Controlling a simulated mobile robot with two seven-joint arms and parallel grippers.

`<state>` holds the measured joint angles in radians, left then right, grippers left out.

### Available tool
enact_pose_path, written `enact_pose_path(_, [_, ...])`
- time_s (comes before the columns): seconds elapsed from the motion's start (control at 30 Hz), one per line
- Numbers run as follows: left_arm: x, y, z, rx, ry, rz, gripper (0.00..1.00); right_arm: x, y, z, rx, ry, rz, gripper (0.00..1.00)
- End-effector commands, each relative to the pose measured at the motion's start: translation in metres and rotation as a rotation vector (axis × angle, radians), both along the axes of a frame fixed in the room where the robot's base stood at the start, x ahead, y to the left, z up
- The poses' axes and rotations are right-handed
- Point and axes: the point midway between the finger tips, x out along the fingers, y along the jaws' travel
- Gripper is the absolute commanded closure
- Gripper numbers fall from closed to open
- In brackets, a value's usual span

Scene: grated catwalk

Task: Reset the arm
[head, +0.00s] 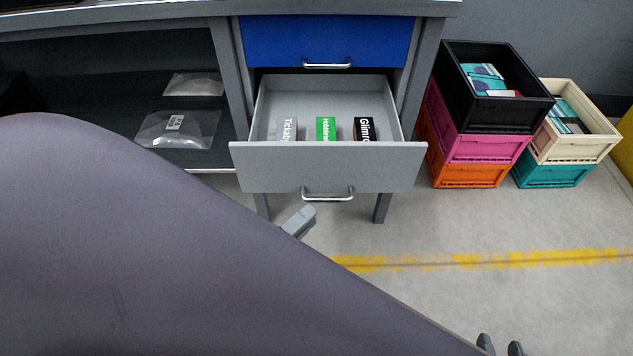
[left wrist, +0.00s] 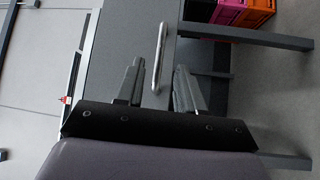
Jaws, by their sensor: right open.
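My left gripper (head: 299,222) shows just below the open grey drawer (head: 248,168), near the left end of its silver handle (head: 328,196). In the left wrist view the fingers of my left gripper (left wrist: 159,72) stand apart with nothing held. The handle (left wrist: 160,55) appears in line with the gap between them; I cannot tell the distance to it. My large grey arm link covers the lower left of the head view. My right gripper (head: 500,346) shows only its two fingertips at the bottom edge, apart and empty.
The drawer holds a grey box (head: 288,129), a green box (head: 326,129) and a black box (head: 364,129). A shut blue drawer (head: 326,42) is above. Stacked crates (head: 480,148) stand at right. Plastic bags (head: 180,128) lie on the left shelf.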

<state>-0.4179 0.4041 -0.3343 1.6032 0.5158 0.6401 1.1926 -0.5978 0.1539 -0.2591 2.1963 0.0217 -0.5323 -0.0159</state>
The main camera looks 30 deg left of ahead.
Motion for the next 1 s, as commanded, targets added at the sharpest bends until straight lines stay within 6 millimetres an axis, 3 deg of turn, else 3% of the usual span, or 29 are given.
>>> enact_pose_path(0.2, [-0.016,0.003,-0.002,0.000,0.000,0.000,0.62,-0.003,-0.004,-0.004,-0.003,0.013,-0.008,0.57])
enact_pose_path(0.77, [-0.016,0.003,-0.002,0.003,0.001,-0.001,0.62,-0.001,-0.002,-0.003,0.001,0.011,-0.008,0.57])
enact_pose_path(1.0, [-0.010,-0.019,-0.004,0.126,0.078,-0.046,0.62,-0.001,-0.002,-0.003,-0.001,0.011,-0.007,0.57])
